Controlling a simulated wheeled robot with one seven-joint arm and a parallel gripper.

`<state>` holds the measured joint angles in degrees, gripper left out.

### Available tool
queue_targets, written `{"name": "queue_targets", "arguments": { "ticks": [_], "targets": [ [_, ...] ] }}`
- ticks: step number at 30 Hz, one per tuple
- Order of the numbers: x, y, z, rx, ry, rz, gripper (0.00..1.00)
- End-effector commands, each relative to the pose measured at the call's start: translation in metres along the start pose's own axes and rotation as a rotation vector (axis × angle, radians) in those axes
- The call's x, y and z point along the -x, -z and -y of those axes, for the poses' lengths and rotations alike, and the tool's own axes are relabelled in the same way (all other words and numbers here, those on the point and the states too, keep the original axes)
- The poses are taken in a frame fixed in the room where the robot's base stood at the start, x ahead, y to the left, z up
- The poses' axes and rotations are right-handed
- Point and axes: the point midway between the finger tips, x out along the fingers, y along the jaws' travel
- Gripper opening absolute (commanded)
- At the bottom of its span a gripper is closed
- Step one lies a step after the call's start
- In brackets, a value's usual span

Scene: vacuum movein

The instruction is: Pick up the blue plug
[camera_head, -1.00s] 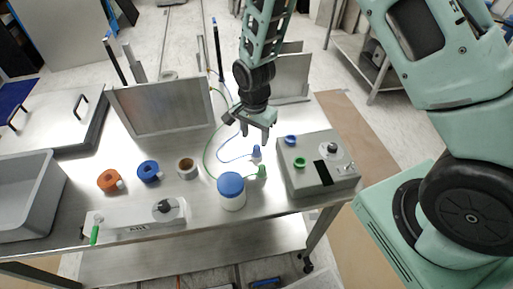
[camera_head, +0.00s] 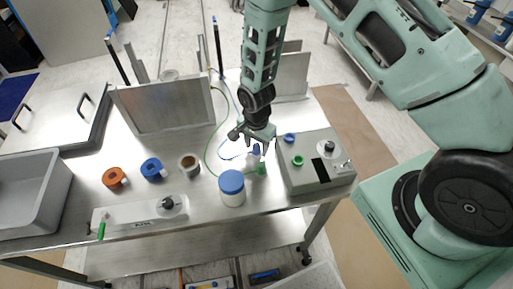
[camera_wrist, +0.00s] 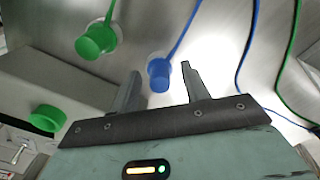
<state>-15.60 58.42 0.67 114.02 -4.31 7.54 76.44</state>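The blue plug (camera_wrist: 159,74) shows in the wrist view, on its blue hose, between and just beyond the fingertips of my gripper (camera_wrist: 160,78). The fingers are spread apart and nothing is held. In the head view my gripper (camera_head: 257,139) is low over the table, right above the blue plug (camera_head: 255,150), which it partly hides. The green plug (camera_wrist: 97,40) is left of the blue plug in the wrist view and just below it in the head view (camera_head: 261,168).
A grey box (camera_head: 314,175) with blue and green rings stands close on the right. A white jar with a blue lid (camera_head: 231,183) stands in front. Orange and blue rolls (camera_head: 153,169) lie left. An upright metal panel (camera_head: 165,106) stands behind.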

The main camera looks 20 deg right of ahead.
Motion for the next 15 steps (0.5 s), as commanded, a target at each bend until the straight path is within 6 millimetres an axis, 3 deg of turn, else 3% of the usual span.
{"name": "queue_targets", "arguments": {
  "ticks": [1,4,15],
  "targets": [
    [0.0000,-0.0001,-0.0001,0.000,0.000,0.000,0.31],
    [0.0001,0.0000,-0.0001,0.000,0.000,0.000,0.06],
    [0.0022,0.0000,0.0000,0.000,0.000,0.000,0.06]
  ]
}}
